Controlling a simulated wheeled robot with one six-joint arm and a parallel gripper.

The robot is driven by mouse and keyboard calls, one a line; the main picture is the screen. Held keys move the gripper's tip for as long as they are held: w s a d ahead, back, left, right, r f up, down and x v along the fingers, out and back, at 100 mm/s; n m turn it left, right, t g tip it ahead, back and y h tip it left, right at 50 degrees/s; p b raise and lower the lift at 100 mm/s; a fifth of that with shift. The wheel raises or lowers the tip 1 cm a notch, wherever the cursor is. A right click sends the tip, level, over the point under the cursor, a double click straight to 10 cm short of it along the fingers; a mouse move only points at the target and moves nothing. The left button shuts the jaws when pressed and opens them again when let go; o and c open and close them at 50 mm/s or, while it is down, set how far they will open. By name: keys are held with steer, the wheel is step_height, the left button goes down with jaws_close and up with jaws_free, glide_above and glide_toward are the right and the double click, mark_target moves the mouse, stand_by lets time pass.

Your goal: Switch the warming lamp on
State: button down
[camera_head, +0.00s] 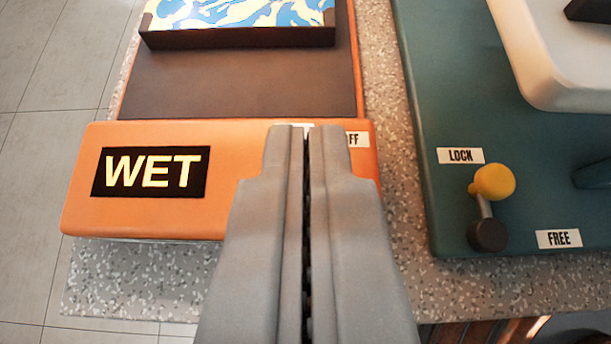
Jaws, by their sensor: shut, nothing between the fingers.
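The orange device (225,138), which looks like the warming lamp's base, has a black sign (150,172) reading "WET" in glowing letters on its front. Two white labels sit at its right end. One (357,139) shows the letters "FF", and the other is mostly hidden behind my fingers. My gripper (305,130) is shut and empty, its fingertips over the right part of the orange front. The fingers hide whatever lies between and below the labels, so no switch shows. I cannot tell whether the fingertips touch the surface.
To the right, a teal machine (425,100) has a yellow-knobbed lever (493,182) between "LOCK" and "FREE" labels. Both stand on a speckled counter (130,285). Tiled floor shows at left.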

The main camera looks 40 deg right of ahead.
steer(key=f+v, duration=0.1)
steer(key=v, duration=0.9)
steer(key=shift+s+a, duration=0.25)
steer(key=shift+s, duration=0.05)
